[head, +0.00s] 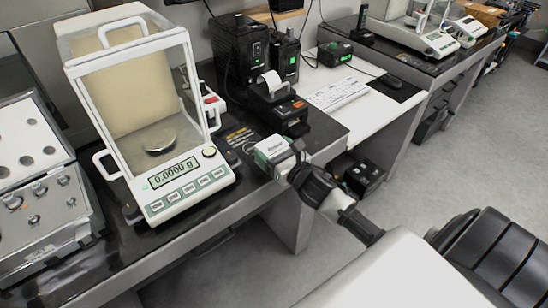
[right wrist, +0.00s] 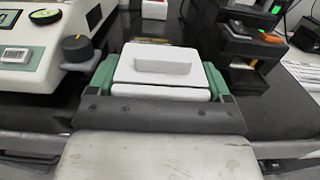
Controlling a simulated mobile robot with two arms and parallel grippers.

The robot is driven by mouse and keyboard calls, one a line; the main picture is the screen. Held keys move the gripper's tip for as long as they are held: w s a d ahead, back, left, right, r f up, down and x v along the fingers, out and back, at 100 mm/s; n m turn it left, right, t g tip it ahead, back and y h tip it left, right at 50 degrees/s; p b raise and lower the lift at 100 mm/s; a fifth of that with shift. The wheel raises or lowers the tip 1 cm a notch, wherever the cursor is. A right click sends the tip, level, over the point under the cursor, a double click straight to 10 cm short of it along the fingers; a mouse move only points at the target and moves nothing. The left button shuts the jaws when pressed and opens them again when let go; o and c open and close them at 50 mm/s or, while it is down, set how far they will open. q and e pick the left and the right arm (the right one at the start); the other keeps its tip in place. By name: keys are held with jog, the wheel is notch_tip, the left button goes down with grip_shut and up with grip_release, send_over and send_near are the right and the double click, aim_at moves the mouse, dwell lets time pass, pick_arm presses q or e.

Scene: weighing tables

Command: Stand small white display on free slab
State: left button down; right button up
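The small white display (head: 272,150), with a green panel on its face, is at the end of my right arm, over the front edge of the dark slab (head: 240,140). My right gripper (head: 287,160) appears shut on it. A narrow bare strip of slab shows between the balance and the black printer. My left gripper is not in view.
A glass-sided balance (head: 185,187) reading 0.0000 g stands left of the display. A black label printer (head: 276,103) stands behind it. A metal weight case (head: 40,200) is at far left. A lower white desk (head: 375,120) with a keyboard (head: 338,93) lies to the right.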

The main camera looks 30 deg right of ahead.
jog(key=shift+c, duration=1)
jog(key=shift+r, duration=0.1)
